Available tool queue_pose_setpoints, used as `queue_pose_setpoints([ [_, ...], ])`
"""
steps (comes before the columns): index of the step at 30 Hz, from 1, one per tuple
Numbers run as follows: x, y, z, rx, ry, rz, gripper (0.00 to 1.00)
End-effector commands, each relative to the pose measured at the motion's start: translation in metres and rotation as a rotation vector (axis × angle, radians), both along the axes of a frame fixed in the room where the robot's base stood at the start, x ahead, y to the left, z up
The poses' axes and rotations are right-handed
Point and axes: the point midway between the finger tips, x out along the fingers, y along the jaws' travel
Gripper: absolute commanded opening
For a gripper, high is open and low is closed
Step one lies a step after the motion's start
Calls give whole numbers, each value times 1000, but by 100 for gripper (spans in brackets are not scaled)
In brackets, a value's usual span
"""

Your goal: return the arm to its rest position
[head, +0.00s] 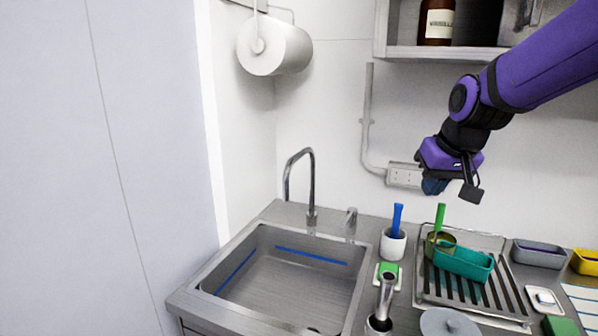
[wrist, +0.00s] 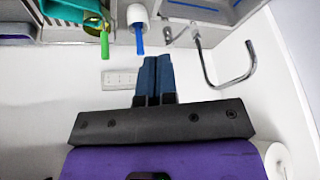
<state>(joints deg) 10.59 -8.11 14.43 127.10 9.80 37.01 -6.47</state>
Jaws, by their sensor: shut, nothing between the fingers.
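My purple arm reaches in from the upper right of the head view. My gripper (head: 434,187) hangs in the air above the dish rack, in front of the wall. In the wrist view my gripper (wrist: 158,62) shows its two blue fingers side by side, shut and empty. The fingers touch nothing that I can see. In the head view the gripper is partly hidden by my wrist.
A sink (head: 284,275) with a tap (head: 311,185) is at the left. A dish rack (head: 510,308) holds a teal tub (head: 464,264). A white cup (head: 392,246) holds a blue-handled tool. A shelf (head: 420,52) hangs above; a paper roll (head: 275,47) is at upper left.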

Motion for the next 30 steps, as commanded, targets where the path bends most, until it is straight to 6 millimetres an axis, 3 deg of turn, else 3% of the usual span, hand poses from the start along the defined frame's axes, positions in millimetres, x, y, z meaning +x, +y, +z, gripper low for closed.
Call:
queue_pose_setpoints([
  [1,-18,-2,9,-15,-9,-2,0],
  [8,-91,-17,29,-55,-23,-30,0],
  [18,-192,-40,33,-71,-40,-72,0],
  [24,-223,-48,28,-65,-45,-85,0],
  [30,-229,-50,26,-64,-44,-87,0],
])
